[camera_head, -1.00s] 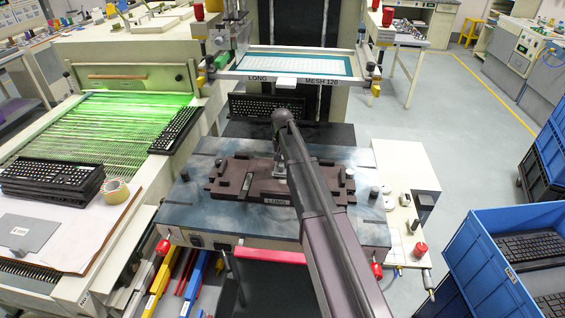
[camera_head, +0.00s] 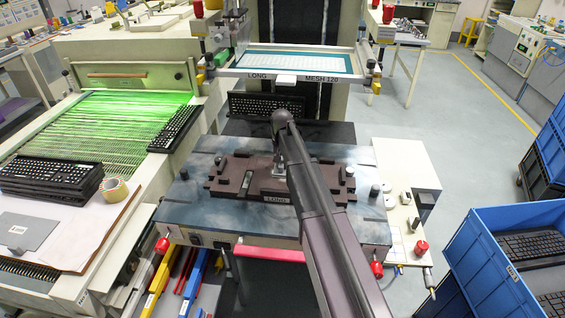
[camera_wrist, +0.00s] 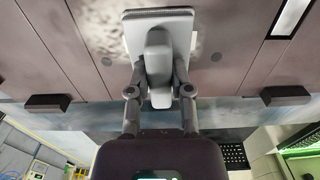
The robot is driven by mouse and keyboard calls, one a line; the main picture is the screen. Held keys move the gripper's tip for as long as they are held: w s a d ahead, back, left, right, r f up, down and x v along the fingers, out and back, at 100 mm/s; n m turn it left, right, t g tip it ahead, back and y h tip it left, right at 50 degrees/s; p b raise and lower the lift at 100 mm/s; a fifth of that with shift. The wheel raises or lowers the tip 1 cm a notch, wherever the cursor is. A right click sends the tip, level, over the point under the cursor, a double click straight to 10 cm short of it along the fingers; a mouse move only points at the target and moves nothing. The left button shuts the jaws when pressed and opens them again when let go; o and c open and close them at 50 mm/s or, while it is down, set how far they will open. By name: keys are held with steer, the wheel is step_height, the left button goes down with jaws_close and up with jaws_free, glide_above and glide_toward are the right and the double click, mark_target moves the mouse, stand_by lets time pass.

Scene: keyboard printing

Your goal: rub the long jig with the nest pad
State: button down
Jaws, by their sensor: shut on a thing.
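The long jig (camera_head: 226,180) is a dark brown plate with raised blocks, lying on the blue-grey printer table and labelled LONG at its front. My gripper (camera_wrist: 158,80) is shut on the handle of the nest pad (camera_wrist: 134,30), a pale grey rectangular pad. In the wrist view the pad lies over the jig's face (camera_wrist: 235,60), apparently against it, with a pale mottled patch around it. In the head view my arm hides much of the jig's right half and most of the pad.
A screen frame (camera_head: 258,75) marked LONG, MESH 120 is raised behind the table. A keyboard (camera_head: 262,106) stands behind the jig. Blue crates (camera_head: 480,245) are at right.

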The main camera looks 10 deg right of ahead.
mark_target(281, 167)
steer(key=shift+s+a+r, duration=0.1)
steer(key=shift+s+a, duration=0.15)
steer(key=shift+s, duration=0.5)
steer(key=shift+s+a, duration=0.25)
steer(key=shift+s, duration=0.45)
steer(key=shift+s, duration=0.15)
steer(key=shift+s+a, duration=0.3)
steer(key=shift+s, duration=0.55)
steer(key=shift+s+a, duration=0.25)
steer(key=shift+s, duration=0.55)
steer(key=shift+d, duration=0.1)
steer(key=shift+s+d, duration=0.2)
steer(key=shift+d, duration=0.5)
steer(key=shift+w+d, duration=0.3)
steer(key=shift+w, duration=0.55)
steer(key=shift+w+d, duration=0.3)
steer(key=shift+w, duration=0.55)
